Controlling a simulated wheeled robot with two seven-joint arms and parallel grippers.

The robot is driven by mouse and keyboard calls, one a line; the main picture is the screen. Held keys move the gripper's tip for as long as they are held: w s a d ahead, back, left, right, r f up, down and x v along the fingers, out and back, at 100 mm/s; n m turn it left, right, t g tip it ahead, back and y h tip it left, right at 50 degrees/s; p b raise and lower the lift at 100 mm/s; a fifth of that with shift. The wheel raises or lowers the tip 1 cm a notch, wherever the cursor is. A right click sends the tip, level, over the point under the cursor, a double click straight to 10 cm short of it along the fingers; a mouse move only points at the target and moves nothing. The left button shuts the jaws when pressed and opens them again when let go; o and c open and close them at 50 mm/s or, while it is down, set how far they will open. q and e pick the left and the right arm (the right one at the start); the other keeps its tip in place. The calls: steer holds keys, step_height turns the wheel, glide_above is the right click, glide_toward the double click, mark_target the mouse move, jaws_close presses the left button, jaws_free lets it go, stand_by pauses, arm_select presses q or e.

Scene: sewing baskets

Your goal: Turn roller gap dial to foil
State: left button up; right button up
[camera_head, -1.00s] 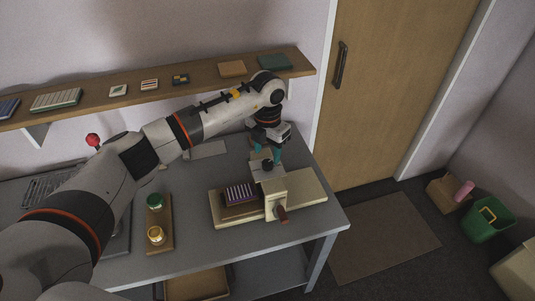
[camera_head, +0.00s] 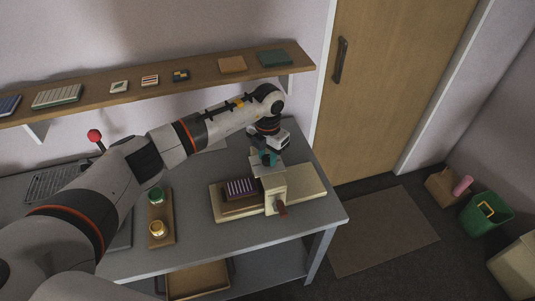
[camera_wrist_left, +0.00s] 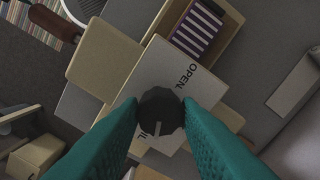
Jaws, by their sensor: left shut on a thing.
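The roller machine (camera_head: 273,188) is a cream block on a flat base (camera_head: 308,182) near the table's right end. Its dark gap dial (camera_wrist_left: 160,112) sits on the pale top face (camera_wrist_left: 165,68) in the left wrist view. My left gripper (camera_head: 268,159) reaches down from above; in the wrist view its teal fingers (camera_wrist_left: 160,104) are shut on the dial from both sides. A pale line on the dial points toward the bottom of that view. "OPEN" is printed above right of the dial; letters ending "IL" show below, partly hidden by the fingers. My right gripper is out of view.
A purple-striped block (camera_head: 240,188) lies in a brown tray beside the machine. A brown crank handle (camera_head: 281,208) sticks out in front. Green-lidded and yellow jars (camera_head: 158,229) stand on a board to the left. A wall shelf (camera_head: 205,75) runs behind the arm.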

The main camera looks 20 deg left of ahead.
mark_target(268, 157)
arm_select(q)
steer(key=m+b, duration=0.2)
steer(key=b, duration=0.1)
steer(key=shift+f, duration=0.2)
steer(key=shift+r+m, duration=0.15)
steer(key=shift+m, duration=0.35)
steer(key=shift+r, duration=0.1)
steer(key=o, duration=1)
step_height(268, 157, up, 12)
steer(key=b, duration=0.3)
steer(key=shift+b, duration=0.4)
